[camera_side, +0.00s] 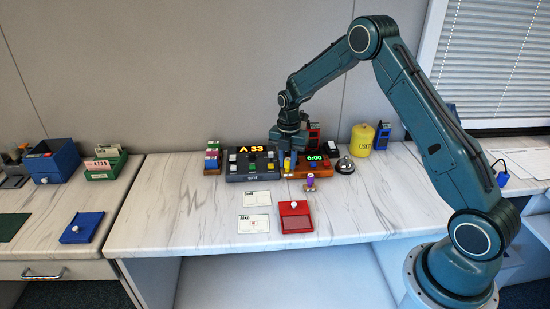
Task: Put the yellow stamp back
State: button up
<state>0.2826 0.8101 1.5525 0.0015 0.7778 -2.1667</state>
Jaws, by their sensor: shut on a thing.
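My gripper (288,153) points down at the back of the desk and is shut on a small yellow thing, which looks like the yellow stamp (287,164). The stamp is at the left end of a brown wooden block (302,173) with a green-lit display. It is too small and too covered to tell whether it rests in the block or hangs just above it. A blue part shows right beside it. A purple-topped stamp (310,180) stands upright on the desk in front of the block.
A dark button console (240,177) reading A 33 stands left of my gripper. A red pad (295,218) and white cards (254,224) lie in front. A black bell (345,165) and yellow canister (361,140) stand to the right. The desk's front left is clear.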

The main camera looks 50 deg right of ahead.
aim_at(288, 159)
jog(key=shift+f, duration=3.35)
jog(key=shift+f, duration=0.15)
jog(key=o, duration=0.8)
notch_tip(288, 159, up, 12)
jog(key=shift+f, duration=0.1)
jog(key=shift+r, duration=0.25)
